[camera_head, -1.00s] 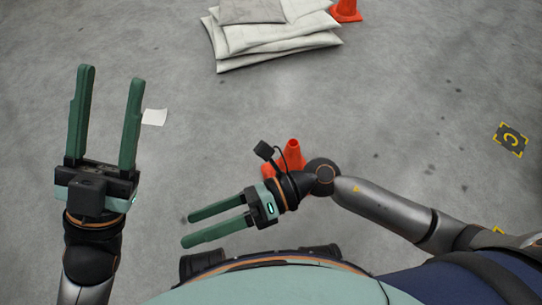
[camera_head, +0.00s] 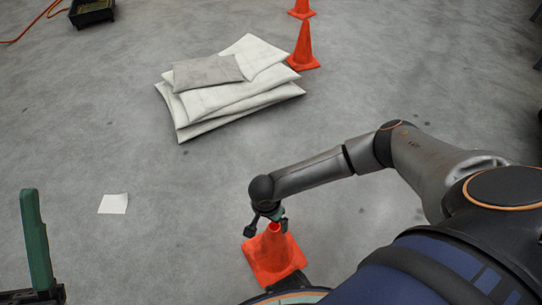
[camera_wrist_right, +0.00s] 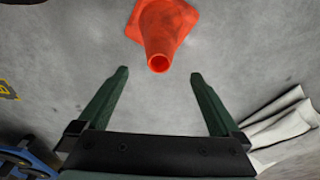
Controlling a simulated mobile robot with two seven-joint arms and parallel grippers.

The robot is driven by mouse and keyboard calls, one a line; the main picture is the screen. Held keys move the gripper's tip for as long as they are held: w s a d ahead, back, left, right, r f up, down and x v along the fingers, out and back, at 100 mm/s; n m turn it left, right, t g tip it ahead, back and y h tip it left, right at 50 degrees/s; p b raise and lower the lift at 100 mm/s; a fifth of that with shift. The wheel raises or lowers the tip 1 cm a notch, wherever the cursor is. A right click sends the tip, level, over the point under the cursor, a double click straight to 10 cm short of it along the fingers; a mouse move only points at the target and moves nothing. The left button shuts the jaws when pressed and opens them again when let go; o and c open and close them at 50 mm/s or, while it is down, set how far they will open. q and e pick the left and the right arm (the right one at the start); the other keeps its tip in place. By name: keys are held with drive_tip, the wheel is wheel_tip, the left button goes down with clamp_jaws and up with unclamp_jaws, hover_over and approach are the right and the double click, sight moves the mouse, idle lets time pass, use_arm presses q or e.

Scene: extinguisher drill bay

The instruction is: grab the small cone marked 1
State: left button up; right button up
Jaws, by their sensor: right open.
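A small orange cone (camera_head: 272,256) stands on the floor low in the head view, close to my body. I see no readable number on it. My right gripper (camera_head: 276,216) is at the cone's top in the head view, its fingers mostly hidden by its own wrist. In the right wrist view, the right gripper (camera_wrist_right: 159,73) is open, and the cone (camera_wrist_right: 165,28) lies just ahead with its narrow top between and slightly beyond the fingertips. They do not appear to touch. One finger of my left gripper (camera_head: 36,240) shows at the left edge, with bare floor on its left.
White padded sacks (camera_head: 235,100) with a grey one (camera_head: 207,70) on top lie stacked beyond. Another orange cone (camera_head: 303,50) stands behind them, and a further cone (camera_head: 302,8) is cut by the top edge. White paper (camera_head: 113,203) lies left. A dark tray (camera_head: 93,14) is top left.

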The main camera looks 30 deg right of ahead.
drive_tip(key=b, duration=0.2)
hover_over(274, 242)
drive_tip(key=w, duration=0.2)
wheel_tip(274, 242, down, 5)
drive_tip(key=f+b, duration=0.1)
drive_tip(key=d+f, duration=0.1)
drive_tip(key=f, duration=0.1)
drive_tip(key=f+b, duration=0.1)
drive_tip(key=f, duration=0.1)
drive_tip(key=shift+w+d+b, duration=0.25)
drive_tip(key=shift+d+b, duration=0.1)
drive_tip(key=shift+d, duration=0.05)
drive_tip(key=shift+r, duration=0.1)
drive_tip(key=c, duration=0.5)
clamp_jaws()
